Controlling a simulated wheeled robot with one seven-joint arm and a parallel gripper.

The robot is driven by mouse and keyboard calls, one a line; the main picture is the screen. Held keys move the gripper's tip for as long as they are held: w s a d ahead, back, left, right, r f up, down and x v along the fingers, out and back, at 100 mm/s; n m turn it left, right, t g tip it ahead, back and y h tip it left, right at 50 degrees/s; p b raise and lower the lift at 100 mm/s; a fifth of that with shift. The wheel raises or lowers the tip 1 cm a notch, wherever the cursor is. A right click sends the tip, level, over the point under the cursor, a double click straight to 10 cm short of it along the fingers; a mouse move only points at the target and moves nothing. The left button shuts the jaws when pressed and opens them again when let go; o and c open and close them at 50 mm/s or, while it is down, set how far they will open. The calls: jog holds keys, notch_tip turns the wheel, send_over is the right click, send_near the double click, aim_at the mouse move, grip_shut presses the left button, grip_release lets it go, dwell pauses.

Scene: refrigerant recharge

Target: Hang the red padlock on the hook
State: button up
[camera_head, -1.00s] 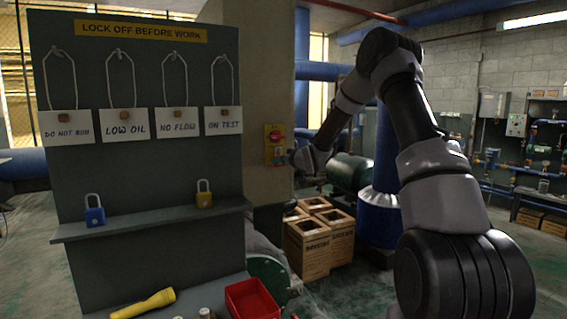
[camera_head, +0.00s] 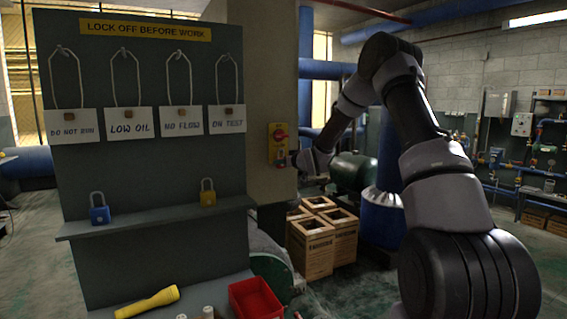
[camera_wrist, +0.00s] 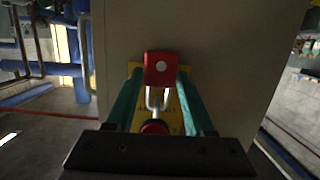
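The red padlock (camera_wrist: 162,70) is in the wrist view, its body at the top and its bright shackle running down toward a red knob (camera_wrist: 154,127). The teal fingers of my gripper (camera_wrist: 162,82) lie on either side of the padlock body, very close to it. I cannot tell whether they press on it. Behind it is a yellow plate (camera_wrist: 135,71) on a pale pillar. In the head view this yellow switch box (camera_head: 271,152) has its red knob at the top, and my gripper is at its lower right. I cannot make out the hook there; a bare hook is not clearly visible.
A grey lockout board (camera_head: 150,170) stands at left, with several hanging tags and a shelf (camera_head: 150,221). The shelf holds a blue padlock (camera_head: 99,214) and a yellow padlock (camera_head: 208,197). Below are a yellow torch (camera_head: 148,301) and red bin (camera_head: 254,301). Wooden crates (camera_head: 312,250) stand under the arm.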

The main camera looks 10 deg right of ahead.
jog(key=o, duration=0.3)
jog(key=shift+s, duration=0.1)
jog(key=s+d+r+m+g+h, duration=0.1)
jog(key=s+d+r+h, duration=0.3)
jog(key=s, duration=0.6)
jog(key=s+d+r+m+g+y, duration=0.15)
jog(key=s+r, duration=0.35)
jog(key=s, duration=0.5)
jog(key=s+d+r+m+g+h, duration=0.2)
jog(key=s+r, duration=0.3)
jog(key=s, duration=0.4)
jog(key=s+a+r+m+g+y, duration=0.1)
jog(key=s+m+g+y, duration=0.1)
jog(key=s, duration=2.2)
jog(key=shift+a+m+g, duration=0.4)
jog(key=shift+m+g, duration=0.25)
